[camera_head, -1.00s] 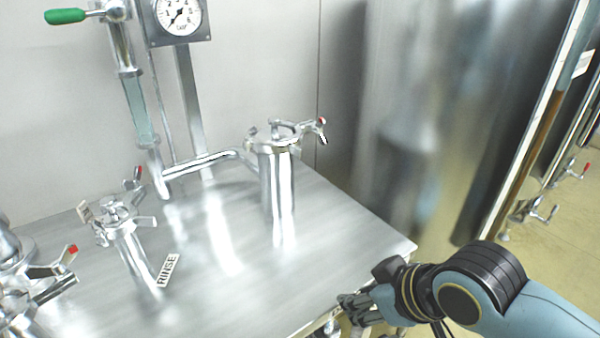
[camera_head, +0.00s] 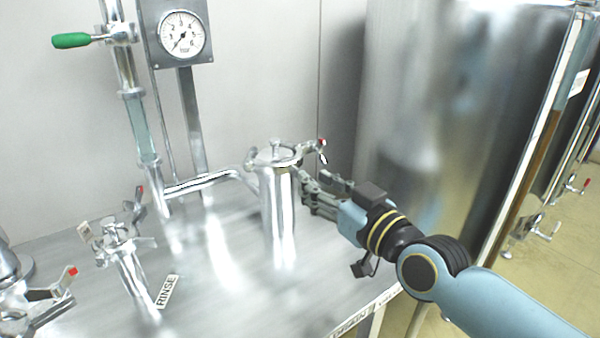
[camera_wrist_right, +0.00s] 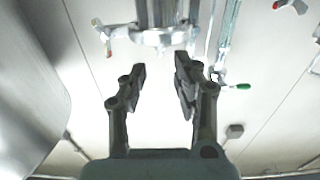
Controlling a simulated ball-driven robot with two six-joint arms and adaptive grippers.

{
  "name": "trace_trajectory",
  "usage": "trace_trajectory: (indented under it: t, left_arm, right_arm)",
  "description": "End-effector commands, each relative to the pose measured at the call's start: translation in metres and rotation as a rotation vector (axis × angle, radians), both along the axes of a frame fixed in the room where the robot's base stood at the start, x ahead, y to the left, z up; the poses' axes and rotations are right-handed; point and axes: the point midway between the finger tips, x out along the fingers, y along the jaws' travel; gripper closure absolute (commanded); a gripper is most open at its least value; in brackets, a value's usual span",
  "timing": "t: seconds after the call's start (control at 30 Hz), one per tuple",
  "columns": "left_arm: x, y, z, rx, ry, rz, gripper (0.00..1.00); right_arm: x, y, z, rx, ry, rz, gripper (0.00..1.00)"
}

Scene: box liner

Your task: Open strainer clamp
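The strainer (camera_head: 278,215) is an upright shiny steel cylinder on the steel table. Its clamp (camera_head: 275,157) rings the top, with a red-tipped lever (camera_head: 322,148) sticking out to the right. In the right wrist view the clamp (camera_wrist_right: 160,38) shows beyond the fingertips, with the lever (camera_wrist_right: 101,32) at its left. My right gripper (camera_head: 312,188) is just right of the strainer, a little below the lever. In the right wrist view its fingers (camera_wrist_right: 160,70) are apart with nothing between them. My left gripper is not in view.
A pipe (camera_head: 205,183) joins the strainer from the left. A valve (camera_head: 122,235) with a red-tipped handle stands by the RINSE label (camera_head: 168,291). A gauge (camera_head: 183,36) and green-handled valve (camera_head: 72,40) are at the back. A large steel tank (camera_head: 425,110) stands behind at right.

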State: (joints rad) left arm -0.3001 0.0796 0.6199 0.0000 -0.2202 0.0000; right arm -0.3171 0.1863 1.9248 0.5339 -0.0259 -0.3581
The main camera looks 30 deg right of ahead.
Motion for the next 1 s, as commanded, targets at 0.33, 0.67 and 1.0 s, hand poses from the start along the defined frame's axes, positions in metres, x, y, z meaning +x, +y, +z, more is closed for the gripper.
trace_trajectory:
  t: [0.33, 0.67, 1.0]
  left_arm:
    - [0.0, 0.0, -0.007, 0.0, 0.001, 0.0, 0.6]
    - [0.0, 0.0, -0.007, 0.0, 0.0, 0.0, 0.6]
    - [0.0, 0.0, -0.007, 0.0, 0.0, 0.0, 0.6]
  right_arm:
    - [0.052, 0.004, -0.001, 0.002, 0.001, -0.001, 0.7]
    - [0.057, 0.004, 0.0, 0.002, 0.002, 0.0, 0.7]
    - [0.057, 0.004, 0.0, 0.001, 0.002, 0.0, 1.0]
